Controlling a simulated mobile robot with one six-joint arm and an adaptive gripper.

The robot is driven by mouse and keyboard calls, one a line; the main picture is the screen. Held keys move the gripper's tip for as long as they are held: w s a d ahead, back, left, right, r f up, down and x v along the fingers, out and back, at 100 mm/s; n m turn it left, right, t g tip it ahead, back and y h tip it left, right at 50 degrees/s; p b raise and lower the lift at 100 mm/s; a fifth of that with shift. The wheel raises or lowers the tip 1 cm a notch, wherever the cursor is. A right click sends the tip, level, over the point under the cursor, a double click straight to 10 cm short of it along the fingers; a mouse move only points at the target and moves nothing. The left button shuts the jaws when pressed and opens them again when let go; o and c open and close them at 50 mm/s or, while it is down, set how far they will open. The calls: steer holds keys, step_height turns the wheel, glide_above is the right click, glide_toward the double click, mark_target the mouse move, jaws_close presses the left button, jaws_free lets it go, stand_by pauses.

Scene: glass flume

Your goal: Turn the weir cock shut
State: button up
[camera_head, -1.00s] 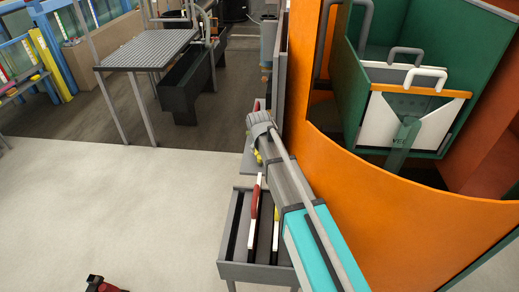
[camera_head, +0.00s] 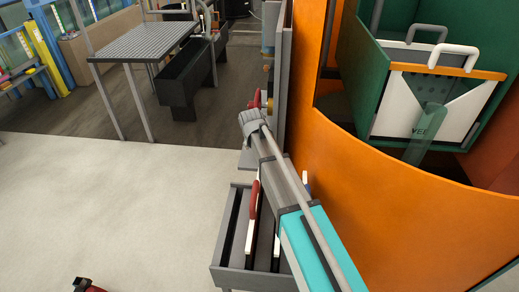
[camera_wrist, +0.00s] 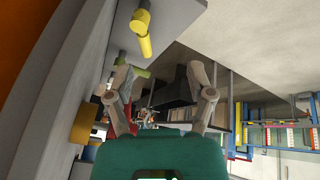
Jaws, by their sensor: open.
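Which fitting is the weir cock I cannot tell for certain. In the wrist view a yellow handle (camera_wrist: 145,38) sticks out from a grey panel above my gripper (camera_wrist: 160,95). A second, yellow-green piece (camera_wrist: 133,68) shows just above the left finger, and a yellow block (camera_wrist: 85,122) sits on the panel to the left. A red part (camera_wrist: 123,112) shows partly behind the left finger. My gripper is open, with nothing seen between its fingers. In the head view a small red piece (camera_head: 256,98) shows beyond my arm, which hides the gripper there.
A curved orange wall (camera_head: 350,180) stands close right of my arm. Behind it is a green box (camera_head: 364,75) with a white vee plate (camera_head: 460,110). A grey tray (camera_head: 228,240) with red and white handles lies below my arm.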

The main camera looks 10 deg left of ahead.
step_height(320, 180, down, 10)
steer(key=b, duration=0.8)
steer(key=shift+w, duration=0.45)
steer(key=w, duration=1.2)
steer(key=shift+w+a, duration=0.15)
steer(key=shift+a, duration=0.2)
steer(key=shift+f+b, duration=0.5)
steer(key=shift+b, duration=0.2)
steer(key=shift+b+x, duration=0.8)
steer(key=shift+x, duration=0.1)
jaws_close()
